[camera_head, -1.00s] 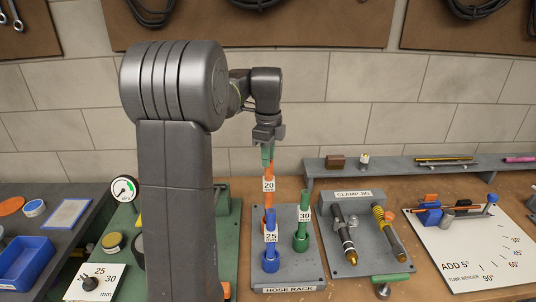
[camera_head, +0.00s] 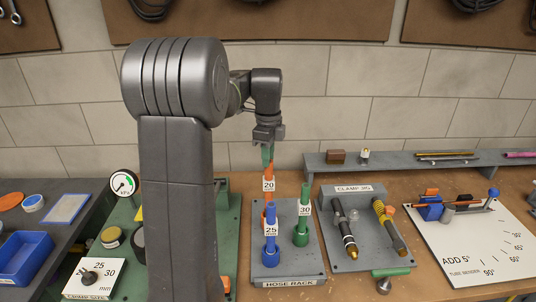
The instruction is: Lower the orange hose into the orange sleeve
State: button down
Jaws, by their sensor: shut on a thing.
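My gripper (camera_head: 267,146) is shut on the top of the orange hose (camera_head: 268,170), which hangs upright with a white "20" tag. The hose is over the back left of the grey hose rack (camera_head: 312,267). The orange sleeve is mostly hidden behind the blue hose and the tag; I cannot tell whether the orange hose's lower end is in it. The blue hose (camera_head: 270,243), tagged 25, stands in front. The green hose (camera_head: 305,192), tagged 30, stands to the right.
A clamp jig (camera_head: 331,258) with two fittings is right of the rack. A white tube-bender board (camera_head: 460,235) lies farther right. A raised grey shelf (camera_head: 395,168) runs behind them. A gauge (camera_head: 124,183) and a blue bin (camera_head: 25,258) are at left.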

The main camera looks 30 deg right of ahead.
jog(key=shift+f+b, duration=0.9)
jog(key=shift+f, duration=0.9)
jog(key=c, duration=1.2)
grip_release()
notch_tip(320, 180, up, 5)
jog(key=p, duration=0.4)
jog(key=shift+r+p, duration=0.1)
jog(key=shift+p, duration=0.25)
notch_tip(320, 180, up, 14)
jog(key=shift+f+b, duration=0.15)
jog(key=shift+b, duration=0.6)
jog(key=shift+f, duration=0.1)
